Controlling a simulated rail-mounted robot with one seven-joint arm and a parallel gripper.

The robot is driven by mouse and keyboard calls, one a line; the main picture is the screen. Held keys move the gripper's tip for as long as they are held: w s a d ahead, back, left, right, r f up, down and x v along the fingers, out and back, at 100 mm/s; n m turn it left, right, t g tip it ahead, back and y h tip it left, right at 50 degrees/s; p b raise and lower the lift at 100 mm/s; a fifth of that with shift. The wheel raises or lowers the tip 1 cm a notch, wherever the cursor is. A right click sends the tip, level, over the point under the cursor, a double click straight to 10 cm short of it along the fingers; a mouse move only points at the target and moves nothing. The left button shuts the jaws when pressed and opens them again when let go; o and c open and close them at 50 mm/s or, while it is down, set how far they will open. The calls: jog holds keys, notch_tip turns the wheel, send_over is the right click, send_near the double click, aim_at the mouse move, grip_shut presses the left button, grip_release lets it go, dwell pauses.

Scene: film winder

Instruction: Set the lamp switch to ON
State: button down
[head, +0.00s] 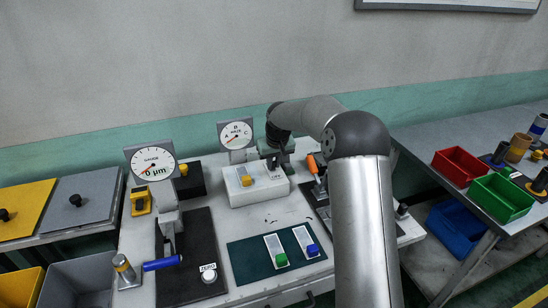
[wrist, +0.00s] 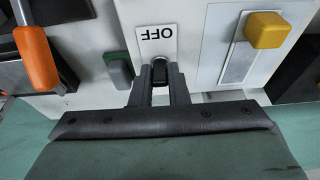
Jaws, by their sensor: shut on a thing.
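The lamp switch (wrist: 158,76) is a small dark lever on a white plate (wrist: 157,40) in the wrist view. The plate carries the label OFF, which reads upside down there. My gripper (wrist: 159,84) has its two dark fingers close together on either side of the lever, shut on it. In the head view my gripper (head: 276,158) is at the right end of the white box (head: 262,195) and largely hides the switch. I cannot make out the lever's exact tilt, and no ON label is visible.
A yellow knob (wrist: 268,30) on a plate sits beside the switch. A grey-green block (wrist: 119,70) and an orange handle (wrist: 36,55) are on its other side. The green mat (head: 250,255) in front holds green and blue knobs.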

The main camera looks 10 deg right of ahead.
jog(key=g+p, duration=0.1)
jog(key=p, duration=0.2)
jog(key=r+g+p, duration=0.1)
jog(key=p, duration=0.2)
jog(key=shift+w+a, duration=0.15)
jog(key=shift+w, duration=0.25)
jog(key=g+p, duration=0.2)
jog(key=p, duration=0.1)
jog(key=shift+w+f+g+h, duration=0.3)
jog(key=shift+w+f+g, duration=0.05)
jog(key=shift+f+g, duration=0.05)
jog(key=shift+w+f+g+p, duration=0.1)
jog(key=shift+w+g+p, duration=0.1)
jog(key=shift+g+p, duration=0.5)
jog(key=c, duration=1.4)
grip_release()
